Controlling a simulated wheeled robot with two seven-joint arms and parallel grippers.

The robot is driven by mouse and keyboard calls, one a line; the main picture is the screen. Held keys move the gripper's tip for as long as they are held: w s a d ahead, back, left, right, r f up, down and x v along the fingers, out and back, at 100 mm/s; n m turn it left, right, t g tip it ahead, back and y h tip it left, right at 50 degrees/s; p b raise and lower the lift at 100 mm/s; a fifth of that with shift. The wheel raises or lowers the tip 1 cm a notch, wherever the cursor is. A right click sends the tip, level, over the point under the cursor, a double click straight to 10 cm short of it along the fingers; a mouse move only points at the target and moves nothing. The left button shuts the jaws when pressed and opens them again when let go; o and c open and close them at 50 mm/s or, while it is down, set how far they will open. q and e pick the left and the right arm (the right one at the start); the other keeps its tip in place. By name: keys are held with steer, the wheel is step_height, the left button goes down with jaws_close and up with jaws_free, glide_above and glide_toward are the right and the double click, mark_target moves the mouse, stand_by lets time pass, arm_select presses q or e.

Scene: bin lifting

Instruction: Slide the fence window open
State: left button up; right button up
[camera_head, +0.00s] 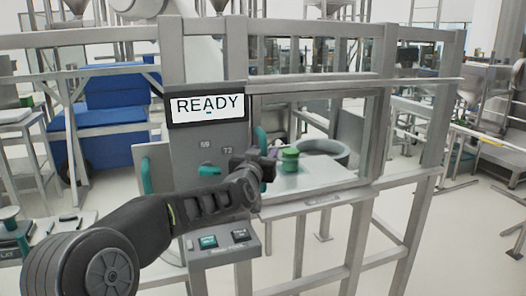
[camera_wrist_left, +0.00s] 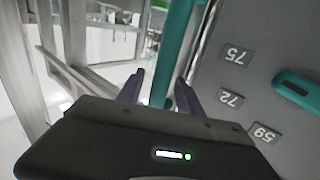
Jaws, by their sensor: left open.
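The fence window (camera_head: 325,120) is a clear pane in a grey metal frame, to the right of the control panel in the head view. A teal upright handle (camera_head: 261,138) stands at its left edge. My left gripper (camera_head: 270,165) is at the lower part of this handle and partly covers it. In the left wrist view the gripper's two purple fingers (camera_wrist_left: 158,80) are apart, and the teal handle (camera_wrist_left: 182,40) runs down near the right finger. It appears to pass between the fingers; whether it touches either is unclear. My right gripper is out of view.
The grey control panel (camera_head: 195,150) carries a screen reading READY (camera_head: 207,105), a teal knob (camera_head: 210,170) and lower buttons (camera_head: 208,242). Behind the window are a green container (camera_head: 290,160) and a grey round bin (camera_head: 325,149). A fence rail (camera_head: 320,200) runs below.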

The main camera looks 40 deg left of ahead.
arm_select(q)
jaws_close()
stand_by(0.4)
stand_by(1.0)
